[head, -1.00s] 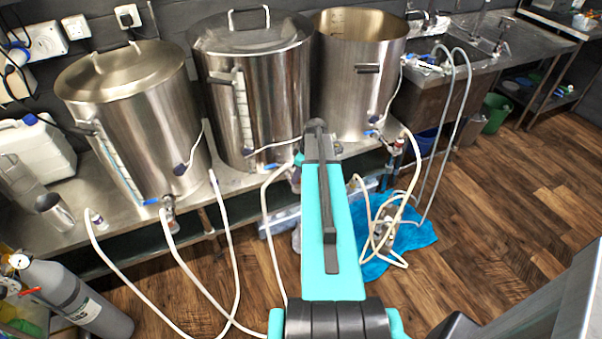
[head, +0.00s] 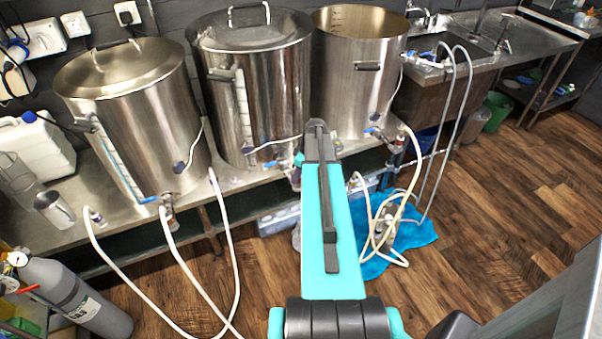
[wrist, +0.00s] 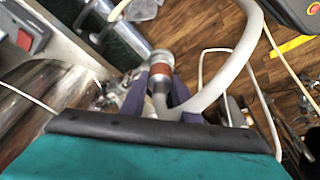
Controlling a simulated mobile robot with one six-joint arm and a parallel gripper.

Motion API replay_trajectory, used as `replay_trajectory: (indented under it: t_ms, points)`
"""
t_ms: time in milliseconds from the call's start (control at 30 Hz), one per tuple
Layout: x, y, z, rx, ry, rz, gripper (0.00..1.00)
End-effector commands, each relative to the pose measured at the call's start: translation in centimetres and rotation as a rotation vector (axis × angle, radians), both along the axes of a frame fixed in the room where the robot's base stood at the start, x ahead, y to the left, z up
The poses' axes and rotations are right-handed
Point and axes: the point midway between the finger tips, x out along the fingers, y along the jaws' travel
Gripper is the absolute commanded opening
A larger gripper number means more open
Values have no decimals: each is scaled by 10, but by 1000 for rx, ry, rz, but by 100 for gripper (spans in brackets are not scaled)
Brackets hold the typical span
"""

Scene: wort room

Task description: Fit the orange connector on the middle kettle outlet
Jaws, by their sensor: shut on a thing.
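The middle kettle (head: 255,90) is a lidded steel pot on the bench in the head view. Its blue-handled outlet valve (head: 298,162) shows low at its front, partly covered by my arm. My gripper (wrist: 162,84) is hidden behind my arm in the head view. In the wrist view its purple fingers are shut on the orange connector (wrist: 159,72), a metal fitting with an orange band. A thick white hose (wrist: 228,72) curves up and right from it. I cannot tell whether the connector touches the outlet.
The left kettle (head: 135,115) and the open right kettle (head: 358,85) flank the middle one on the steel bench (head: 240,183). White hoses (head: 236,255) hang to the floor at left. A blue cloth (head: 412,240) with coiled hoses lies right of my arm.

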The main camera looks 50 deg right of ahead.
Motion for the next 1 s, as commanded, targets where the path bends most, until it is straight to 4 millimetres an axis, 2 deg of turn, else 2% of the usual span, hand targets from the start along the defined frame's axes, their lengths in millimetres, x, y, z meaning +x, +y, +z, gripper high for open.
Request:
replay_trajectory:
  t_ms: [267,300,400,767,1000]
  points:
    - [0,0,-4,0,0,0,2]
    - [0,0,-3,0,0,0,35]
    - [0,0,-3,0,0,0,50]
    - [-1,0,-2,0,0,0,50]
    - [-4,-1,9,-1,0,0,50]
